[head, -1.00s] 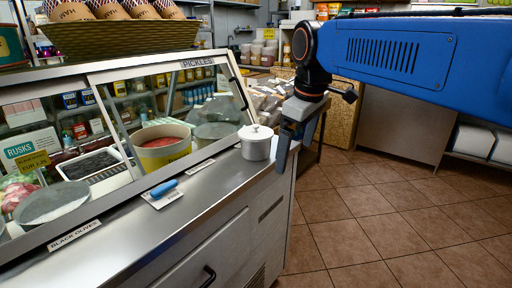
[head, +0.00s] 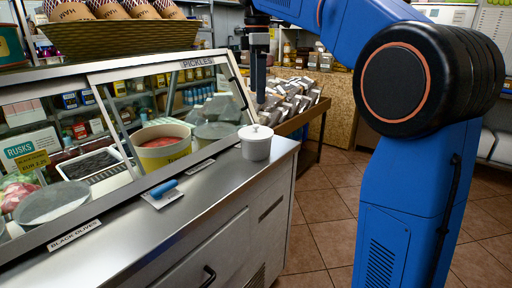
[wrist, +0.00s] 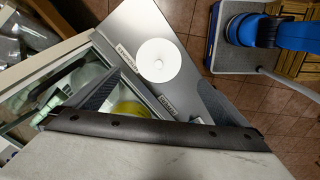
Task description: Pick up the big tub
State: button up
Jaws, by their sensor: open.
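A white round tub (head: 256,145) with a knobbed lid stands upright on the steel counter near its right end. In the wrist view the tub (wrist: 158,60) shows from above as a white disc. My gripper (head: 259,100) points down above the tub, apart from it. In the wrist view my gripper (wrist: 160,85) is open and empty, its dark fingers left and right with the lid between and beyond them. In the head view one finger mostly hides the other. A larger yellow tub (head: 162,158) with red contents sits behind the case glass.
A blue-handled tool (head: 164,188) lies on the counter (head: 150,225), left of the white tub. The slanted glass display case (head: 105,130) rises close behind it. A wicker basket (head: 120,38) stands on the case. A bin of packets (head: 290,100) is behind. Tiled floor (head: 325,220) is open at right.

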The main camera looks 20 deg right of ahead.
aim_at(257, 125)
notch_tip(257, 125, down, 11)
jog(key=shift+f, duration=0.2)
jog(key=shift+w+a+f, duration=0.1)
jog(key=shift+f, duration=1.25)
jog(key=shift+w+f, duration=0.1)
jog(key=shift+f, duration=1.25)
jog(key=c, duration=1)
